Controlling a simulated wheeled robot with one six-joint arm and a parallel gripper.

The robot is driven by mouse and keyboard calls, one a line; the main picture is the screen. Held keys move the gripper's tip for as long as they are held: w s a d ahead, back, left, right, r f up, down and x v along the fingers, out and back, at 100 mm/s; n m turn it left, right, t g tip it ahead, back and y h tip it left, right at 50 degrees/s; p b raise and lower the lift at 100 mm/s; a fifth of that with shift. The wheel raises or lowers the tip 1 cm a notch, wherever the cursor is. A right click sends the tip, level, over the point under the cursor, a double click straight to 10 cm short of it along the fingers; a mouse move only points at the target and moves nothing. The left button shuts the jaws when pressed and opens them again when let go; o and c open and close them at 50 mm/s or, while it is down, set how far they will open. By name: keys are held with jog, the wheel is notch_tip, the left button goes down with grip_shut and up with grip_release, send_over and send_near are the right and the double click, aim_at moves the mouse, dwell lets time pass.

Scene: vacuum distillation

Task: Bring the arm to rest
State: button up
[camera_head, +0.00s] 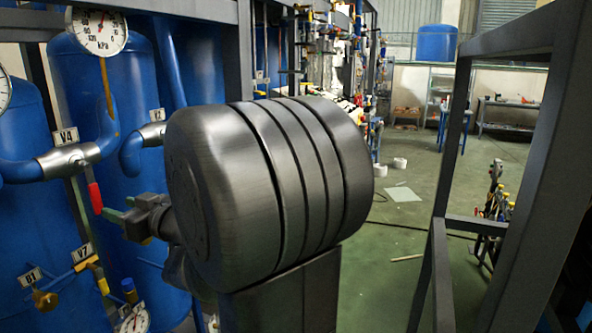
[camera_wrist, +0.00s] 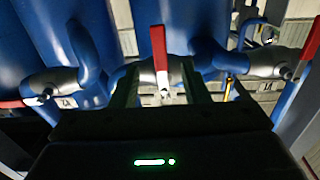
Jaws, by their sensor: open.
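My gripper (camera_wrist: 162,82) is open. In the wrist view its two dark fingers stand apart on either side of a red valve handle (camera_wrist: 158,50). The handle shows between them, and I cannot tell whether either finger touches it. In the head view my gripper (camera_head: 112,214) is small at the left, close to a red handle (camera_head: 95,198) in front of the blue tanks. My large dark ringed arm part fills the middle of the head view and hides what lies behind it.
Blue tanks (camera_head: 92,85) with pipes, valves and a pressure gauge (camera_head: 98,32) stand close at the left. More red-handled valves flank the gripper in the wrist view. A dark frame (camera_head: 535,170) stands at the right. Open green floor (camera_head: 415,180) lies beyond.

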aim_at(101, 198)
jog(key=p+x, duration=0.2)
jog(key=x, duration=0.7)
jog(key=shift+a, duration=0.3)
jog(key=shift+w+a, duration=0.1)
jog(key=shift+w, duration=0.2)
jog(key=shift+w+d+n, duration=0.25)
jog(key=shift+w+n, duration=0.1)
jog(key=shift+n, duration=0.55)
